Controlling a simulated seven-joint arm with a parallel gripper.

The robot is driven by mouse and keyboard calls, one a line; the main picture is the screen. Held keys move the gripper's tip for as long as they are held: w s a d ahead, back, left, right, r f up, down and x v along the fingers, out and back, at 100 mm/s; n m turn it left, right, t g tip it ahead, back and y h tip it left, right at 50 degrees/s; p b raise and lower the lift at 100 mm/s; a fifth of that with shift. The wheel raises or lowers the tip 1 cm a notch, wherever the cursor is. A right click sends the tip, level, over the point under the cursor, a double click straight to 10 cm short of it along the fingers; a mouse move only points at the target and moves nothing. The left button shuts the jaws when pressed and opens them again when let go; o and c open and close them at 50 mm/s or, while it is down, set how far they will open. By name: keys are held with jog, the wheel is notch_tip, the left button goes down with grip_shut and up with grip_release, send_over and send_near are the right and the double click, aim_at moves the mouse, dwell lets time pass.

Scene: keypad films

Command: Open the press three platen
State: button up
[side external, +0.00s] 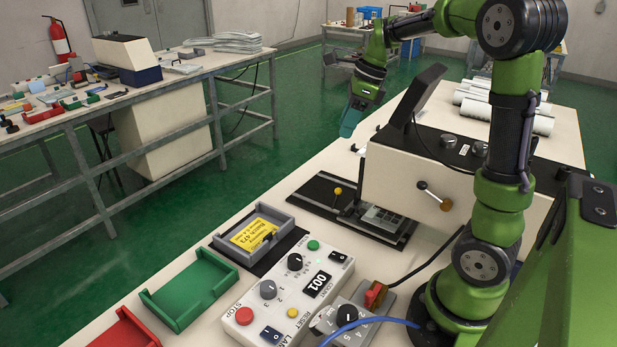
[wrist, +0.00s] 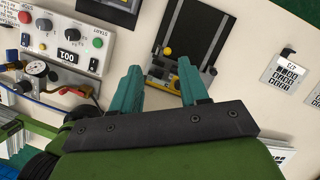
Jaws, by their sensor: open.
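The press (side external: 430,170) is a cream and black housing on the table in the side view, with a tilted dark panel on top and a tan-knobbed lever (side external: 435,195) on its front. A black slide bed (side external: 320,190) with a yellow-knobbed lever (side external: 338,191) runs out from under it. A grey metal block (side external: 385,219) sits at its lower edge; I cannot tell if the platen is open or shut. The bed (wrist: 198,22) and yellow knob (wrist: 167,50) also show in the wrist view. My gripper (side external: 348,130) is open and empty, raised beyond the press; its teal fingers (wrist: 160,70) are spread.
A control box (side external: 295,290) with knobs, buttons and a 001 counter stands at the front, beside a smaller dial box (side external: 350,322). Grey (side external: 283,217), green (side external: 156,297) and red (side external: 119,338) trays line the left edge. White rolls (side external: 510,112) lie behind the press.

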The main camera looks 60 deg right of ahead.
jog(key=d+f+m+g+h, duration=0.2)
jog(key=d+f+m+g, duration=0.15)
jog(key=d+m, duration=1.1)
jog(key=shift+m, duration=0.25)
jog(key=f, duration=1.6)
jog(key=shift+w+a+f, duration=0.3)
jog(key=shift+a+f, duration=0.05)
jog(key=shift+f, duration=0.05)
grip_shut()
